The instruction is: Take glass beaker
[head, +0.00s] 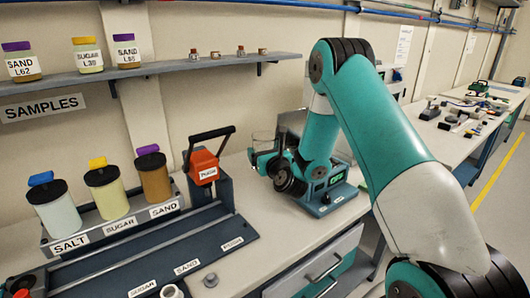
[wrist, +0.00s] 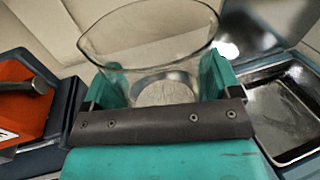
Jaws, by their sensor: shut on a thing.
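The glass beaker (wrist: 150,45) is clear and fills the top middle of the wrist view, between the two teal fingers of my gripper (wrist: 160,88). The fingers are closed on its sides. My arm hides part of that area. I cannot tell from these frames whether its base touches anything.
A balance (head: 335,197) with a green display stands just right of my gripper; its metal pan (wrist: 285,105) shows in the wrist view. An orange-headed device (head: 203,167) is on the left. Salt, sugar and sand dispensers (head: 105,190) stand further left. A shelf (head: 160,70) holds labelled jars.

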